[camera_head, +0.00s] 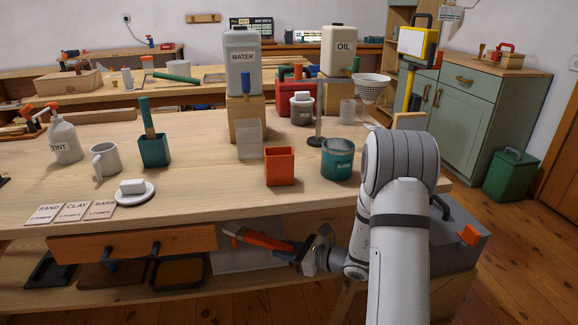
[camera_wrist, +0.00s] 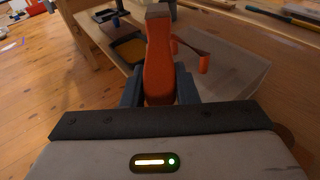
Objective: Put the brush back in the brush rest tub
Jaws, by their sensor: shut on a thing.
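My gripper (camera_head: 308,252) is shut on the orange handle of the brush (camera_head: 262,241), in front of the bench and below the top's edge. The brush points left, its far end near the drawer front. In the wrist view the brush (camera_wrist: 159,55) stands between the fingers of my gripper (camera_wrist: 158,92); its far end is hard to make out. Two square tubs stand on the bench: an empty-looking orange one (camera_head: 279,168) near the front edge, and a teal one (camera_head: 154,152) farther left holding a teal-and-wood upright tool. I cannot tell which is the brush rest tub.
A teal paint can (camera_head: 338,162) stands right of the orange tub, near my arm. A saucer (camera_head: 134,195), mug (camera_head: 104,160) and label cards (camera_head: 77,212) are at left. The wooden drawer front (camera_head: 135,252) and low shelf are below. The front bench strip between saucer and orange tub is clear.

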